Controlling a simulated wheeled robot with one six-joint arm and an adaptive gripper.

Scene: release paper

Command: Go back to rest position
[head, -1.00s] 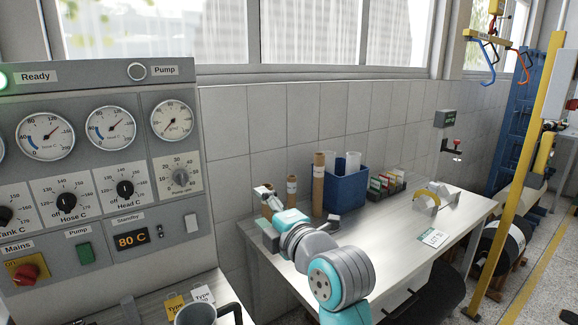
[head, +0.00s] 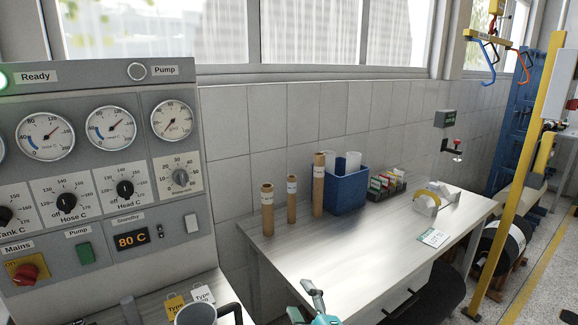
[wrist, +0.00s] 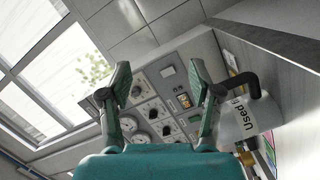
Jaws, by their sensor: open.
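My gripper (wrist: 155,85) shows in the wrist view with its two teal fingers spread apart and nothing between them. Beyond the fingers, that view shows the control panel and a grey container marked "Used" (wrist: 247,120).
The control panel (head: 100,160) stands at the left. On the table are a blue bin (head: 347,192), a box of small packets (head: 385,187), a tape dispenser (head: 432,198) and a labelled card (head: 433,238). A yellow post (head: 510,190) stands at right. The table's front middle is free.

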